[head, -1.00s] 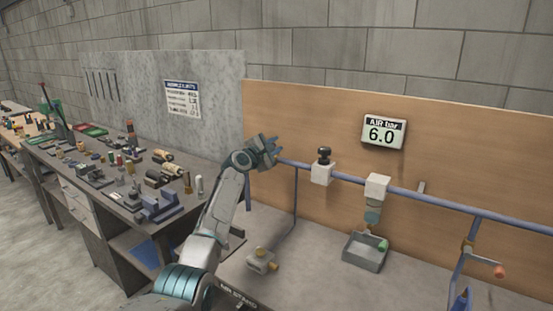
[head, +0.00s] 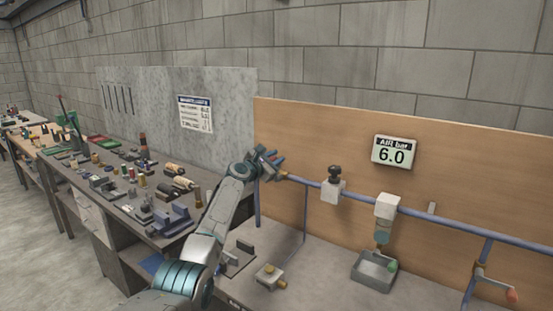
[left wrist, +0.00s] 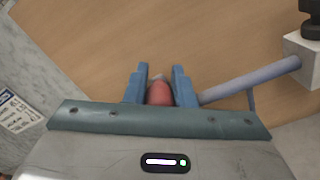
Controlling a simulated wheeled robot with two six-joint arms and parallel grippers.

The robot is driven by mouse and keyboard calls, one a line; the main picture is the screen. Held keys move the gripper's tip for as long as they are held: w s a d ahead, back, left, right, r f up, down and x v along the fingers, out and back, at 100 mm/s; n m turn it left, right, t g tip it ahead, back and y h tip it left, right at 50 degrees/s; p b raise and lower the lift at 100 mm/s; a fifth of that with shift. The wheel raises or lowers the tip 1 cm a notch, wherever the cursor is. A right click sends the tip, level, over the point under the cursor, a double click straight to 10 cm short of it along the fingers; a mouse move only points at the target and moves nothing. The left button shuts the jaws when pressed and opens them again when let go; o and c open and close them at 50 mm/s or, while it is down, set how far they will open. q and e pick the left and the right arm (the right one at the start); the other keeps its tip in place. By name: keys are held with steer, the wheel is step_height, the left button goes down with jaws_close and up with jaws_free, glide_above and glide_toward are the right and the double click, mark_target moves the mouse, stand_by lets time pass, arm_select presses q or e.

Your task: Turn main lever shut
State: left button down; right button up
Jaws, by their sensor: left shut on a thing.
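My left gripper (head: 276,164) is at the left end of the blue pipe, in front of the wooden board. In the left wrist view its two blue fingers (left wrist: 159,88) are on either side of a red rounded handle (left wrist: 159,94), which I take to be the main lever. The gripper is shut on it. The rest of the lever and its pivot are hidden behind the gripper. The blue pipe (head: 312,182) runs right from there; it also shows in the left wrist view (left wrist: 245,82). My right gripper is out of view.
A white block with a black knob (head: 333,186) sits on the pipe to the right. The gauge (head: 395,151) reads 6.0 bar. A grey tray (head: 374,272) stands below, and an orange-handled lever (head: 496,283) is far right. A cluttered workbench (head: 105,220) lies left.

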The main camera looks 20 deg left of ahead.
arm_select(q)
steer(key=shift+a, duration=0.2)
steer(key=c, duration=1.2)
jaws_free()
steer(key=shift+c, duration=0.2)
steer(key=shift+w+a+f, duration=0.1)
steer(key=shift+a, duration=0.05)
steer(key=shift+s, duration=0.5)
steer(key=b+v, duration=0.1)
steer(key=v, duration=0.9)
steer(key=shift+w+a, duration=0.1)
steer(key=shift+a, duration=0.05)
